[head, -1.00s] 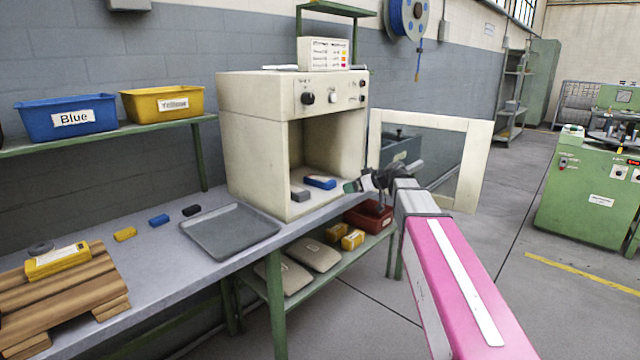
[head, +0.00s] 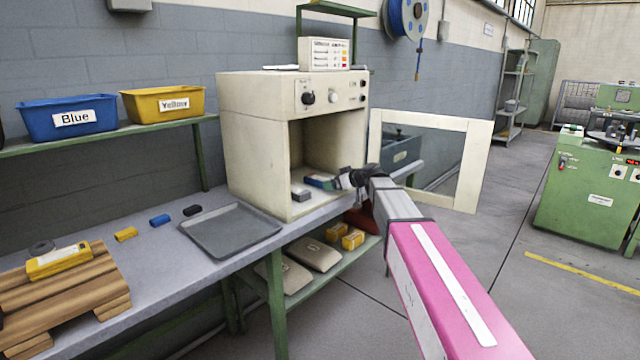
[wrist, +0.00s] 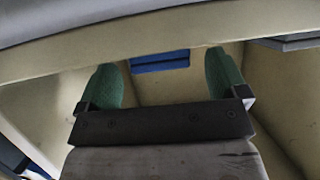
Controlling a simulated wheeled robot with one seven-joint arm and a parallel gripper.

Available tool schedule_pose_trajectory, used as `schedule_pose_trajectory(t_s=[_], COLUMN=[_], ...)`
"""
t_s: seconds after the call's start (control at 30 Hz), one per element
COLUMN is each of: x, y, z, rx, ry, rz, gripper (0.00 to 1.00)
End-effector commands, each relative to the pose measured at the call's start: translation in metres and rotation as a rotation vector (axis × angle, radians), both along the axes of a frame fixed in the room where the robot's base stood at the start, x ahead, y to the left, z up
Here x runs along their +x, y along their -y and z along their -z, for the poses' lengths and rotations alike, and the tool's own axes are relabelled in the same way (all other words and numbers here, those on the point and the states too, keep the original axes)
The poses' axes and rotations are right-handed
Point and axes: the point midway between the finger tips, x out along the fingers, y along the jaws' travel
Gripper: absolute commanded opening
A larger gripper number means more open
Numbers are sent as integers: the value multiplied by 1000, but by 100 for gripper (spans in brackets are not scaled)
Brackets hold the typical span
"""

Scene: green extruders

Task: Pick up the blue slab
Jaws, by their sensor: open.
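The blue slab (head: 315,181) lies on the floor of the beige oven (head: 262,150), whose door is open. In the wrist view the blue slab (wrist: 160,61) shows ahead, between my two green fingertips. My gripper (head: 331,184) reaches in at the oven's mouth from the right, with its tip close to the slab's right end and partly covering it. In the wrist view my gripper (wrist: 163,72) has its fingers wide apart with nothing held between them. I cannot tell whether a finger touches the slab.
The open glass door (head: 480,165) stands to the right. A grey tray (head: 230,231) and small yellow, blue and black blocks lie on the bench at left. Blue and yellow bins stand on the shelf above.

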Motion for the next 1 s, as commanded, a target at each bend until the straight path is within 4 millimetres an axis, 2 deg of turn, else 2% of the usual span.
schedule_pose_trajectory(t_s=[0.1,0.33,0.37,0.53,0.83,1.0], x=[8,7,7,7,8,8], y=[-12,-13,-13,-12,-12,-12], z=[5,6,6,6,5,-2], rx=[0,-1,-1,-1,1,1], ry=[-1,-1,-1,-1,-1,1], rz=[-2,-1,-1,-1,0,0], gripper=[92,92,85,30,30,30])
